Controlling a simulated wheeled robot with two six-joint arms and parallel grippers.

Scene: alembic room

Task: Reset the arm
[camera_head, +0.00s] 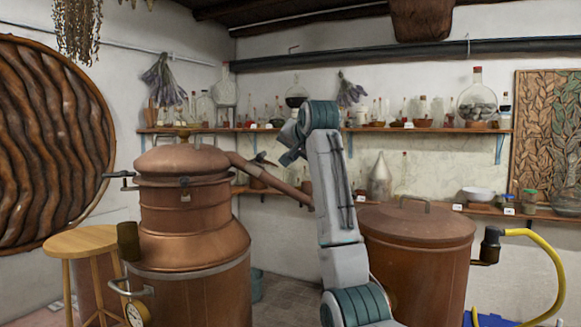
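One of my arms rises from the bottom edge right of the middle, a grey link with dark teal joints; I take it as my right arm. It is bent upright, and its end, the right gripper (290,155), points left and down beside the teal upper joint. The gripper is small and its fingers are not clear, so I cannot tell whether it is open. Nothing is clearly held in it. My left arm and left gripper are not in view.
A large copper still (195,220) stands left of the arm, its pipe (270,180) passing behind it. A copper vat (415,250) stands behind and to the right. A wooden stool (80,242) is at left. Bottle-lined shelves (455,130) and a yellow hose (548,255) are at right.

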